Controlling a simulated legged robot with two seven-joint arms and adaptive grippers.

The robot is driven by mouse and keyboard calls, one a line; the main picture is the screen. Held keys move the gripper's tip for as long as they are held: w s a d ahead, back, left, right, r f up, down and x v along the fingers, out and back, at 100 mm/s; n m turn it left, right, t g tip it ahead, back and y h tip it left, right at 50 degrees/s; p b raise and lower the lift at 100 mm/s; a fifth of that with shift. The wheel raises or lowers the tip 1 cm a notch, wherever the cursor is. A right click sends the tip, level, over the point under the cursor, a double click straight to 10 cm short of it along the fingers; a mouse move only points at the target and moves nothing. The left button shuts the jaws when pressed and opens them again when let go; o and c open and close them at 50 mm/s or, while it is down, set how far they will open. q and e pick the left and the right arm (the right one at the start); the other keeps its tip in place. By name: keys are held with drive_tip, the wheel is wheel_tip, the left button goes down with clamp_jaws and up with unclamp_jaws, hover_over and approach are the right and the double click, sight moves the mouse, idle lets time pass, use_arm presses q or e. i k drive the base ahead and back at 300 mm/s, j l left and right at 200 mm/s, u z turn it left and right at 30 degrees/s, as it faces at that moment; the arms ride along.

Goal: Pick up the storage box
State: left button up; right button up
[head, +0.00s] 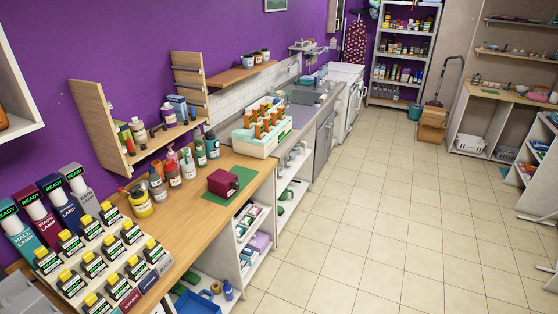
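No single thing is clearly marked as the storage box. A small dark red box (223,183) sits on a green mat (206,195) on the wooden counter. A larger white and green box (257,146) with orange-topped items stands behind it, at the counter's far end. A blue open bin (197,303) is low under the counter at the bottom edge, partly cut off. A white basket (470,144) sits at floor level on the right. Neither of my grippers shows in this view.
Bottles (174,172) line the counter (180,225) by a wooden wall rack (105,125). A brown box (433,125) stands on the far floor. The tiled floor (365,220) is clear.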

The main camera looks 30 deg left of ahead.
sight(222, 183)
drive_tip(key=i+l+u, duration=0.1)
drive_tip(key=i+u, duration=0.15)
drive_tip(key=i, duration=0.25)
drive_tip(key=i+l+u, duration=0.2)
drive_tip(key=i, duration=0.3)
drive_tip(key=i+l+u, duration=0.25)
drive_tip(key=i, duration=0.2)
drive_tip(key=i+l+u, duration=0.2)
drive_tip(key=i, duration=0.25)
drive_tip(key=l, duration=0.1)
